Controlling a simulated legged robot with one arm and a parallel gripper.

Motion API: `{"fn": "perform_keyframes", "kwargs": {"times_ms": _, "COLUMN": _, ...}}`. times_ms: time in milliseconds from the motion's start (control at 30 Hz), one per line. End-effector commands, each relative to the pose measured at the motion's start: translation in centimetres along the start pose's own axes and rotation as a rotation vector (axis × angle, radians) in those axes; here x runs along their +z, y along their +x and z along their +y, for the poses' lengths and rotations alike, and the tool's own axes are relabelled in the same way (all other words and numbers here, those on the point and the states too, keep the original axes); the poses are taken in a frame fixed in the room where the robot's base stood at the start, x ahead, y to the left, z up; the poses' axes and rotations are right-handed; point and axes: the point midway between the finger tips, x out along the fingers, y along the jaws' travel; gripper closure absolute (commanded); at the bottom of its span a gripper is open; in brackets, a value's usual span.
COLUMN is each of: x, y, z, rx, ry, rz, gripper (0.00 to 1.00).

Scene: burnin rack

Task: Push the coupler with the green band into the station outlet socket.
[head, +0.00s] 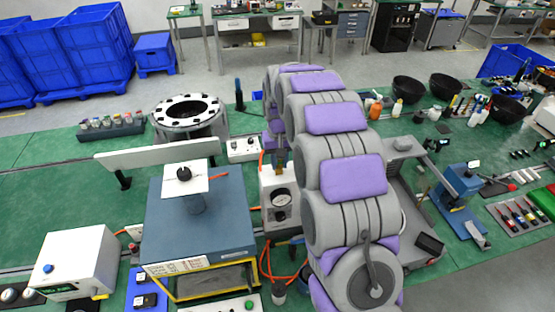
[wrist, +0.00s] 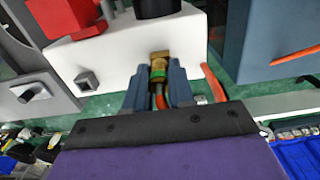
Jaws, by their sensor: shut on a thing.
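In the wrist view the coupler (wrist: 158,74) is a small brass-coloured piece with a green band. My gripper (wrist: 157,68) is shut on it, one blue-grey finger on each side. A brass fitting (wrist: 160,55), seemingly the outlet socket, shows at the lower edge of the white station (wrist: 125,50), in line with the coupler. I cannot tell whether the coupler is inside it or only against it. In the head view the white station (head: 280,200) has a round gauge. My arm hides most of the gripper and the coupler there.
An orange hose (wrist: 213,82) runs beside the right finger. A blue-grey box (head: 198,225) stands left of the station in the head view. A grey tray (head: 415,205) lies right of my arm. Bare green bench (head: 60,190) shows at the left.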

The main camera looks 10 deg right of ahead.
Motion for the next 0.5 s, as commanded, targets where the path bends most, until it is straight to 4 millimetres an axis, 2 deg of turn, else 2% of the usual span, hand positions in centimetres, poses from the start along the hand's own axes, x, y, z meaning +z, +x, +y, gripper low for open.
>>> {"fn": "perform_keyframes", "kwargs": {"times_ms": 67, "x": 0.0, "y": -0.01, "z": 0.24, "rx": 0.002, "ry": 0.002, "rz": 0.0, "gripper": 0.71}}
{"fn": "perform_keyframes", "kwargs": {"times_ms": 300, "x": 0.03, "y": -0.03, "z": 0.06, "rx": 0.002, "ry": 0.001, "rz": 0.0, "gripper": 0.48}}
{"fn": "perform_keyframes", "kwargs": {"times_ms": 500, "x": 0.0, "y": -0.01, "z": -0.14, "rx": 0.003, "ry": 0.001, "rz": 0.0, "gripper": 0.47}}
